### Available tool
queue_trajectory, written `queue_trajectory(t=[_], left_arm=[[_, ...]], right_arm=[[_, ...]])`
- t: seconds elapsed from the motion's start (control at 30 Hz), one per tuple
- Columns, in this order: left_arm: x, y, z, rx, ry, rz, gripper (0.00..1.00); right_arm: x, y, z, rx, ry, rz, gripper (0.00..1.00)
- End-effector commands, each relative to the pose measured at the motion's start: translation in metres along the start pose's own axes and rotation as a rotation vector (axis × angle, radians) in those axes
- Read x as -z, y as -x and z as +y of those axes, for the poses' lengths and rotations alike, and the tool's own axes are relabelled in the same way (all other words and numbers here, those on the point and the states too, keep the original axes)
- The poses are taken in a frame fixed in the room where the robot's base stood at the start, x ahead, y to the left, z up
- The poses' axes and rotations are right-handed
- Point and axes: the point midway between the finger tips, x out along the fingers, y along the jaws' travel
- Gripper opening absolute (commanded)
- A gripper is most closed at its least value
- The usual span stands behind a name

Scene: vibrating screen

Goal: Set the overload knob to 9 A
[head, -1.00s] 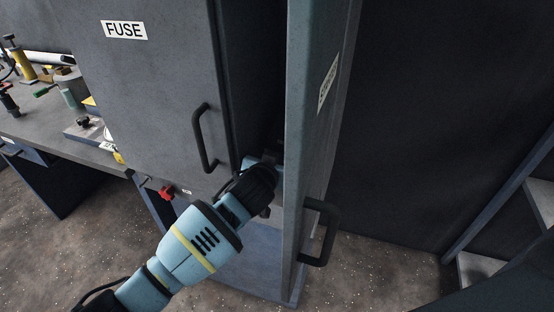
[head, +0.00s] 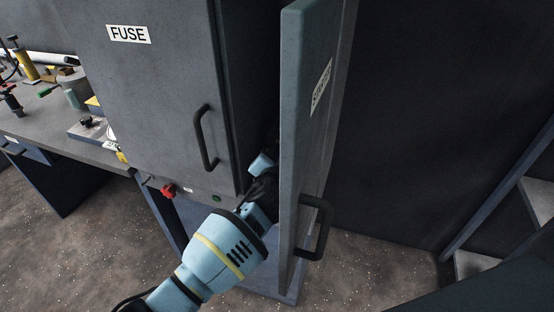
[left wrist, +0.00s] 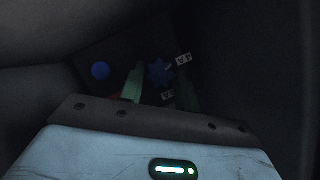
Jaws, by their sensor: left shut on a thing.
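In the left wrist view a blue star-shaped knob (left wrist: 160,73) with a light pointer mark sits on a dark panel inside the cabinet. Small labels (left wrist: 184,60) stand beside it, too dark and small to read surely. My left gripper (left wrist: 160,88) is shut on this knob, one greenish finger on each side of it. In the head view the left gripper (head: 263,168) reaches into the gap between the FUSE door (head: 165,80) and the open right door (head: 303,130). Its fingertips and the knob are hidden there. My right gripper is not in view.
A round blue button (left wrist: 101,71) lies left of the knob. The open door's handle (head: 316,228) is close to my left arm. A red knob (head: 169,190) and a green button (head: 217,198) sit below the FUSE door. A cluttered bench (head: 50,140) stands at left.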

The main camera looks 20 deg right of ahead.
Motion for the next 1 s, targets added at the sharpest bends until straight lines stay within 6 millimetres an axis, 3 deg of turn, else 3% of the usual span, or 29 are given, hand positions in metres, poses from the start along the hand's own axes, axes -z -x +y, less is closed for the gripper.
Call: queue_trajectory(t=[0.33, 0.37, 0.5, 0.83, 1.0], left_arm=[[-0.001, 0.000, 0.001, -0.001, -0.001, 0.000, 0.10], [-0.001, 0.000, 0.001, -0.001, -0.001, 0.000, 0.35], [-0.001, 0.000, 0.001, -0.001, -0.001, 0.000, 0.53], [0.000, 0.002, 0.000, 0.000, -0.001, 0.000, 0.54], [0.001, 0.014, -0.001, 0.002, -0.001, 0.002, 0.54]], right_arm=[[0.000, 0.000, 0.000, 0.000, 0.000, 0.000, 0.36], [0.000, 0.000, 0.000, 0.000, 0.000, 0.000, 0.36], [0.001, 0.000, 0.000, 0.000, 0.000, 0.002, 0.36], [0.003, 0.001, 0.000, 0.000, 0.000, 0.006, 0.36], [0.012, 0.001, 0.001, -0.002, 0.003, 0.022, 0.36]])
